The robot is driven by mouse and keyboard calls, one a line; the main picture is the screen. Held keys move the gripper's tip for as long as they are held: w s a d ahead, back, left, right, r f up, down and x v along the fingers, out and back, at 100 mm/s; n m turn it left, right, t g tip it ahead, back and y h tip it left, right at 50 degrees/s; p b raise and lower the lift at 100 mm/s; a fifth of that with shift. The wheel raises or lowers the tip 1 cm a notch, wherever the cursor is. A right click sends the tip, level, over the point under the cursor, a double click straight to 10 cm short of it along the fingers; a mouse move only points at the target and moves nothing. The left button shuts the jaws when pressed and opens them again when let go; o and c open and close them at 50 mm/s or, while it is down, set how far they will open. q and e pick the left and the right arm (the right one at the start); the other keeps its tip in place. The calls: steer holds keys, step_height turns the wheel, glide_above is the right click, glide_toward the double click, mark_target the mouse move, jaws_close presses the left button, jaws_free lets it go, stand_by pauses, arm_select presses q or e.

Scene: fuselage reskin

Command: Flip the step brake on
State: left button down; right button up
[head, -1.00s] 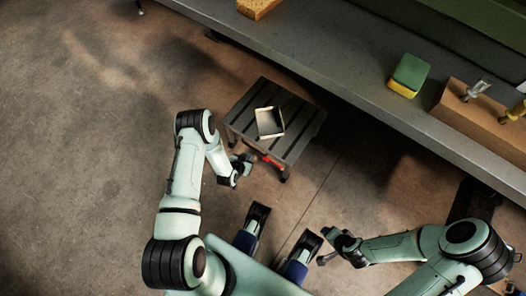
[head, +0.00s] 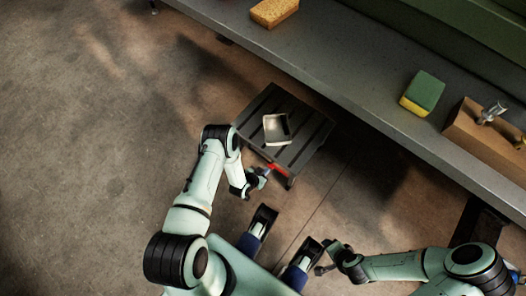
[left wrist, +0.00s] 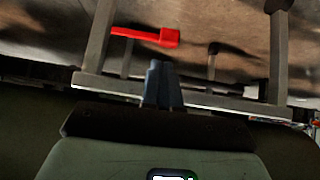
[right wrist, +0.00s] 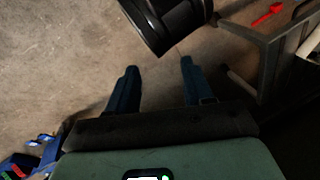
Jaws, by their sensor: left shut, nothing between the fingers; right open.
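The dark slatted step (head: 310,135) stands on the floor below the bench. My left gripper (head: 264,172) is beside the lever. In the left wrist view its shut, empty fingers (left wrist: 163,84) point towards the lever's red end; I cannot tell whether they touch it. My right gripper (right wrist: 157,80) is open and empty, away from the step over the floor.
A small open tray (head: 277,142) sits on the step. Floor at the left is clear.

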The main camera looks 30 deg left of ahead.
mark_target(273, 166)
arm_select(q)
steer(key=b+x, duration=0.1)
steer(key=x, duration=0.3)
steer(key=shift+w+f+b, duration=0.2)
steer(key=shift+f+b, duration=0.1)
steer(key=shift+f, duration=0.05)
steer(key=shift+w+d+f, duration=0.1)
steer(key=shift+w+f, duration=0.3)
steer(key=shift+w, duration=0.15)
arm_select(e)
steer(key=shift+t+h, duration=0.4)
steer(key=shift+t, duration=0.2)
steer(key=w+f, duration=0.1)
steer(key=w+d, duration=0.1)
steer(key=w+d+f, duration=0.1)
steer(key=w, duration=0.1)
steer(key=shift+f, duration=0.3)
arm_select(q)
steer(key=shift+s, duration=0.1)
